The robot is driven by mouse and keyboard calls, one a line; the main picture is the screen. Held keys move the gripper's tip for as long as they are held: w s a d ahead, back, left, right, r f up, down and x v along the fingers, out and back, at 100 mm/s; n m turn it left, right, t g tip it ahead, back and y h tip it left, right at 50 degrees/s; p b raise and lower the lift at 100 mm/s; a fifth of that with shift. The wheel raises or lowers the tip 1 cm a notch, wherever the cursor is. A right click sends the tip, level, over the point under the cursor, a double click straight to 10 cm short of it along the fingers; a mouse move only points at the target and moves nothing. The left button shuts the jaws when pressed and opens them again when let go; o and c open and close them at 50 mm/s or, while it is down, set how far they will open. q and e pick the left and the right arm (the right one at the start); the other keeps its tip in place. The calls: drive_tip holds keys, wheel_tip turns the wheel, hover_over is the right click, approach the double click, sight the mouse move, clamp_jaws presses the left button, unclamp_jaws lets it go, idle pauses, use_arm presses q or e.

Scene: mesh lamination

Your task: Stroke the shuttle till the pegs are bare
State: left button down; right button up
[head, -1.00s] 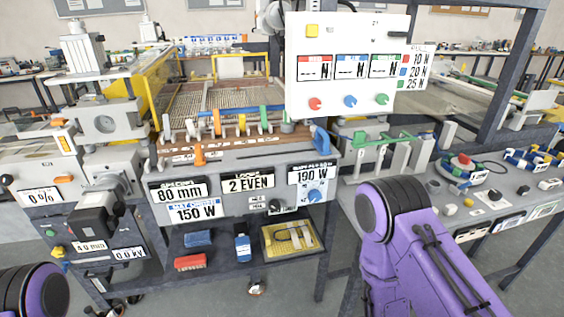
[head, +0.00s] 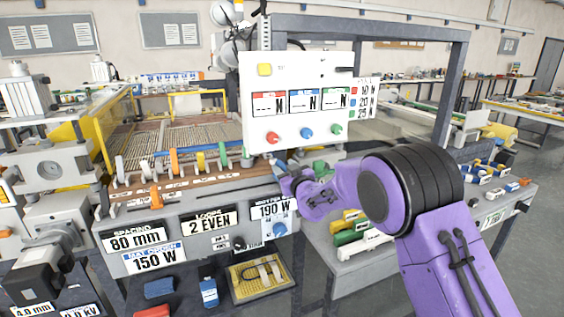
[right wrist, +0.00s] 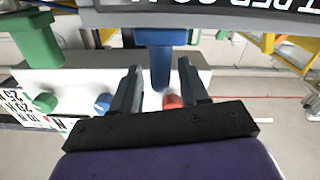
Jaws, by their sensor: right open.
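My right gripper (head: 288,180) is at the right end of the slotted front rail, close to a blue handle (head: 279,167). In the right wrist view its two dark fingers (right wrist: 160,72) are apart, with the blue handle (right wrist: 160,45) between them; contact cannot be told. An orange peg-like tab (head: 155,197) stands at the rail's left part. Behind it is a row of white, orange, yellow and green pegs (head: 201,161) along the front of the mesh bed (head: 150,135). Whether anything hangs on the pegs is too small to tell. My left gripper is out of view.
A white panel (head: 297,62) with red, blue and green knobs stands just behind my right gripper. Labels on the front read 80 mm, 2 EVEN, 150 W and 190 W. A yellow tray (head: 262,282) sits on the shelf below. Another bench (head: 365,262) is at right.

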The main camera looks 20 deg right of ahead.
drive_tip(key=shift+w+d, duration=0.1)
drive_tip(key=shift+w, duration=1.2)
clamp_jaws()
